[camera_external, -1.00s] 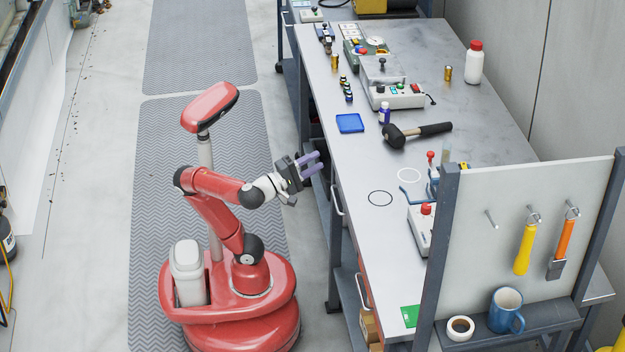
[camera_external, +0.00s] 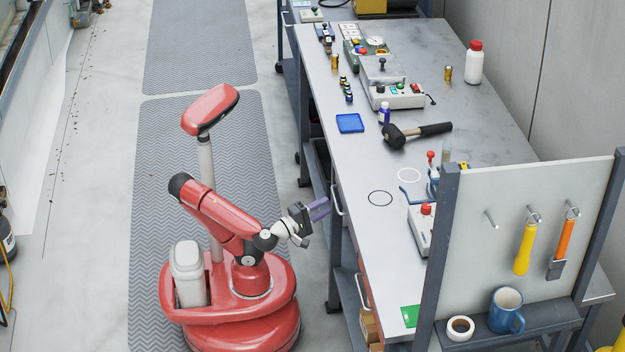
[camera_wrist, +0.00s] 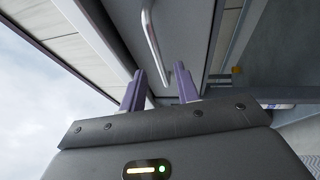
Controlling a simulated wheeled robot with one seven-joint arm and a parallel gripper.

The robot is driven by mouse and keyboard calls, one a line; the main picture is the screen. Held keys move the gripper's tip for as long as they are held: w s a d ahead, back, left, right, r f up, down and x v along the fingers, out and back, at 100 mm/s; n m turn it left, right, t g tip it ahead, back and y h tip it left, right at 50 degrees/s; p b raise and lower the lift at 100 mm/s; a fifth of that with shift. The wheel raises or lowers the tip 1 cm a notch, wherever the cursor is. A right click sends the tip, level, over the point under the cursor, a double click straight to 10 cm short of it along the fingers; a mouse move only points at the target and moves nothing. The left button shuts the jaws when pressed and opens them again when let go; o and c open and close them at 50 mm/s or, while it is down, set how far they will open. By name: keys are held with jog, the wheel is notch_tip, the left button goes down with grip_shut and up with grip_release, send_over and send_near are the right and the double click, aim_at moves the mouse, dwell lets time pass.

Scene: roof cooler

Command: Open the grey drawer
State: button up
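The grey drawer (camera_wrist: 185,35) is under the workbench top, and its front fills the upper middle of the wrist view. Its pale bar handle (camera_wrist: 152,40) runs from the top of that view down to between my fingertips in the picture. In the external view the handle (camera_external: 337,200) stands out from the bench's left side. My gripper (camera_external: 326,206), with purple fingers, is just left of it, below the level of the bench top. In the wrist view my gripper (camera_wrist: 160,72) is open, with a gap between the fingers. I cannot tell whether they touch the handle.
A second handle (camera_external: 362,291) is farther along the same bench side. The workbench top (camera_external: 375,160) holds a hammer (camera_external: 415,133), a blue tray (camera_external: 350,123) and control boxes. A pegboard panel (camera_external: 500,250) rises at the near end. Floor mats (camera_external: 200,50) behind me are clear.

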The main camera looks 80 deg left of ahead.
jog(key=shift+x, duration=1.55)
grip_shut()
